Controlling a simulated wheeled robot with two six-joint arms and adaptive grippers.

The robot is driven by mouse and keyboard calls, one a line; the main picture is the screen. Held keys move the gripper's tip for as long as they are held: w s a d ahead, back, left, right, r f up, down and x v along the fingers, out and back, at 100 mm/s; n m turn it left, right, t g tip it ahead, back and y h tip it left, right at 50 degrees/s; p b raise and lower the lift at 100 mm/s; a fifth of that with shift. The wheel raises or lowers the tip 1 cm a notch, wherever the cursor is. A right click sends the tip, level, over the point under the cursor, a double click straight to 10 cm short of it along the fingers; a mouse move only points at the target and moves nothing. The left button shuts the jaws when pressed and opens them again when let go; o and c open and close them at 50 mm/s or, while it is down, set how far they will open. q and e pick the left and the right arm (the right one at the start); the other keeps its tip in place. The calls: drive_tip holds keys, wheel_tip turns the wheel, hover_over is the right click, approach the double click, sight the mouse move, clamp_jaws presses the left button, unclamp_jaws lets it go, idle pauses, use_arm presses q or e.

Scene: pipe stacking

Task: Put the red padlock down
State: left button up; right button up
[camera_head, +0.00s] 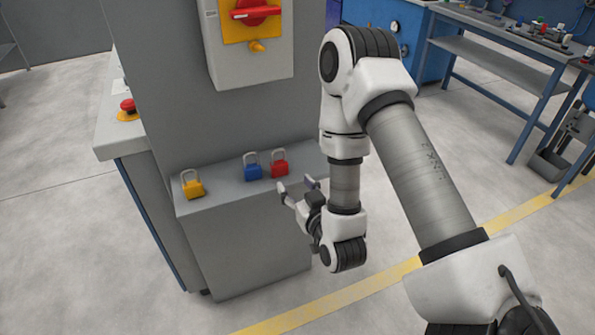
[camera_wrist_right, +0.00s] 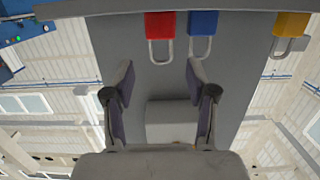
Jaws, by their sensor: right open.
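The red padlock (camera_head: 279,168) stands upright on the grey ledge (camera_head: 225,194), right of the blue padlock (camera_head: 253,171) and close to it. A yellow padlock (camera_head: 192,188) stands further left on the same ledge. My right gripper (camera_head: 297,186) is open and empty, just in front of and to the right of the red padlock, apart from it. In the right wrist view, the red padlock (camera_wrist_right: 160,26) appears upside down beyond the open fingers (camera_wrist_right: 160,84), with nothing between them. My left gripper is not in view.
A grey cabinet with a control box (camera_head: 248,45), bearing a red rotary switch (camera_head: 254,11) on a yellow plate, rises behind the ledge. A red emergency button (camera_head: 128,105) is on the left side desk. A blue workbench (camera_head: 500,45) with small items stands at the far right.

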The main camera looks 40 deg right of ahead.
drive_tip(key=s+a+f+n+g+y, duration=0.1)
drive_tip(key=s+a+f+g+y, duration=0.25)
drive_tip(key=f, duration=0.55)
drive_tip(key=s+a+f+n+g, duration=0.1)
drive_tip(key=s+a+f+g, duration=0.2)
drive_tip(key=s+f+g, duration=0.35)
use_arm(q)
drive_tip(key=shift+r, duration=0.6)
use_arm(e)
drive_tip(key=s+a+f+g, duration=0.2)
drive_tip(key=s+f+g, duration=0.3)
drive_tip(key=s, duration=0.9)
wheel_tip(320, 180, down, 3)
drive_tip(key=shift+s+a+f+g, duration=0.15)
drive_tip(key=shift+s+g, duration=0.1)
drive_tip(key=shift+g, duration=0.15)
